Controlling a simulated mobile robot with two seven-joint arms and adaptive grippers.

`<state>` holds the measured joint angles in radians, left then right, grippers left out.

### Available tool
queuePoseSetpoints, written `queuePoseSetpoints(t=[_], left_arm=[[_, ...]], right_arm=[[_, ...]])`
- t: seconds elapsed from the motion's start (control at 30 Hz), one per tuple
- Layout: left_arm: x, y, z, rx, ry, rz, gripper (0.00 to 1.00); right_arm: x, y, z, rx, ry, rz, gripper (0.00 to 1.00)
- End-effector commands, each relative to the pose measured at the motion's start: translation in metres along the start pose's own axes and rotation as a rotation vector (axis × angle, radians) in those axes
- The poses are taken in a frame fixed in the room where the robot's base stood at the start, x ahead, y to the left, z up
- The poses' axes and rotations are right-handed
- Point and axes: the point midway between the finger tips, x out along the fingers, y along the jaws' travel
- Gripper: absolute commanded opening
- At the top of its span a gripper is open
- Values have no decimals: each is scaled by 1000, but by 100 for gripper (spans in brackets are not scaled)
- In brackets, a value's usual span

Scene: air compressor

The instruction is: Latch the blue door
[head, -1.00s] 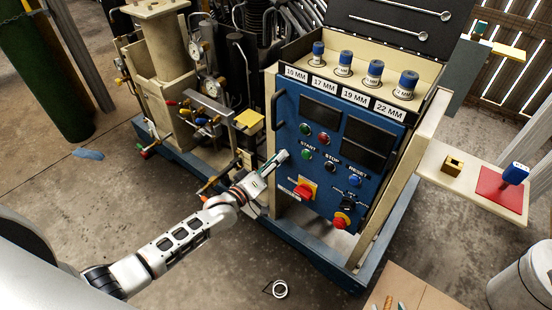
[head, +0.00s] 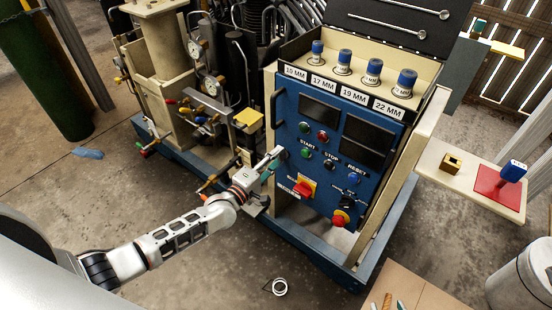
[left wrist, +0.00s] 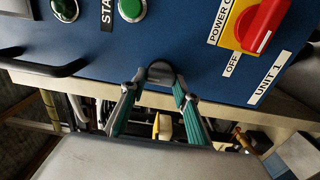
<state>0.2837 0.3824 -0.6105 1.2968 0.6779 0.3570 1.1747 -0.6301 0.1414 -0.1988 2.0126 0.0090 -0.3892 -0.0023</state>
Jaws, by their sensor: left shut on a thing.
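The blue door (head: 318,170) is the upright front panel of the compressor's control cabinet, with buttons, dark screens and switches. It appears to sit flush in its beige frame. A small dark round latch knob (left wrist: 160,73) is at the door's edge in the left wrist view. My left gripper (head: 277,153) is at the door's left edge, below the black handle. In the left wrist view its teal-padded fingers (left wrist: 159,84) are shut on the latch knob, one on each side. In the head view the gripper largely hides the knob. My right gripper is not in view.
The red and yellow power switch (head: 305,188) is just right of my gripper; it also shows in the left wrist view (left wrist: 262,25). The black door handle (head: 275,108) is above. Gauges and valves (head: 212,87) stand left. The floor in front is mostly clear.

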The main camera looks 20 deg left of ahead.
Motion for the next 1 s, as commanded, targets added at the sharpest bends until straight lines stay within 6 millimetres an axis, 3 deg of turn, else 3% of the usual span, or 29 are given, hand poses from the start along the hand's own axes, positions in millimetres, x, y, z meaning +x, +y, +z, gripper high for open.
queuePoseSetpoints(t=[0.5, 0.53, 0.57, 1.0], left_arm=[[0, 0, 0, -19, 1, 1, 9], [0, 0, 0, -19, 1, 1, 38], [0, 0, 0, -19, 1, 1, 46], [-5, -1, 0, -17, 0, -1, 47]], right_arm=[[1, 1, -3, -1, 5, 2, 40], [1, 1, -2, -1, 4, 1, 40], [0, 0, -2, -1, 3, 1, 40], [-1, -2, 0, 0, 1, -3, 40]])
